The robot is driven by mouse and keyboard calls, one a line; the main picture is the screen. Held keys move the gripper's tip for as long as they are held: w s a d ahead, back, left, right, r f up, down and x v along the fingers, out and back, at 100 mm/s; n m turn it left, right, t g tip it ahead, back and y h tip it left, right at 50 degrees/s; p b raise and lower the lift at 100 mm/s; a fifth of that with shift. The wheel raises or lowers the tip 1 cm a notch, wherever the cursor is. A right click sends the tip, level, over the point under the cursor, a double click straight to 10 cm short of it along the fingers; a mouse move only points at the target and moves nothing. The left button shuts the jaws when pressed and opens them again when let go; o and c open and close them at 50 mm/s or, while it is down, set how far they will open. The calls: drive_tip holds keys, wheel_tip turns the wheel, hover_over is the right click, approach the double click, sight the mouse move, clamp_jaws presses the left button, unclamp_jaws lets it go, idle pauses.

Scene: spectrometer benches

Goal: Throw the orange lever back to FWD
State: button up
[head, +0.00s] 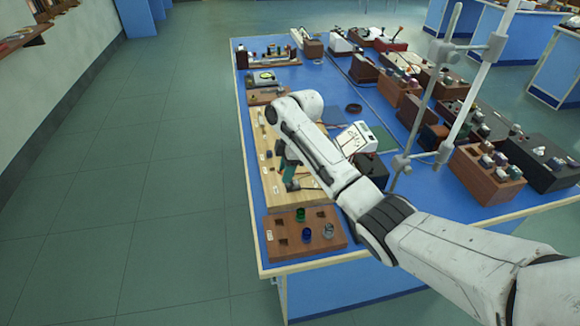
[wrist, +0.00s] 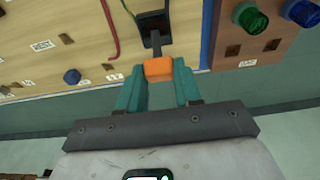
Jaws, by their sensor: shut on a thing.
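The orange lever (wrist: 158,69) shows in the wrist view as an orange block on a dark stem that comes from a black slotted base (wrist: 153,22) on a light wooden board. My gripper (wrist: 159,84) has its teal fingers on either side of the orange block and is shut on it. In the head view my gripper (head: 289,178) is over the wooden board (head: 256,160), mostly behind my arm, and the lever is hidden there. I cannot read a FWD label in either view.
A brown block (head: 329,243) with green, blue and clear pieces stands at the bench's near end, beside the board. A blue knob (wrist: 72,76) and a red wire (wrist: 110,30) are on the board. A metal stand (head: 425,110) rises right of my arm. The floor left is clear.

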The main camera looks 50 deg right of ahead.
drive_tip(key=shift+w+a+h, duration=0.1)
drive_tip(key=shift+h, duration=0.2)
drive_tip(key=o, duration=1.1)
drive_tip(key=shift+c, duration=0.2)
wheel_tip(320, 180, up, 11)
drive_tip(key=s+d, duration=0.1)
drive_tip(key=shift+d+f+p, duration=0.2)
drive_tip(key=shift+p, duration=0.25)
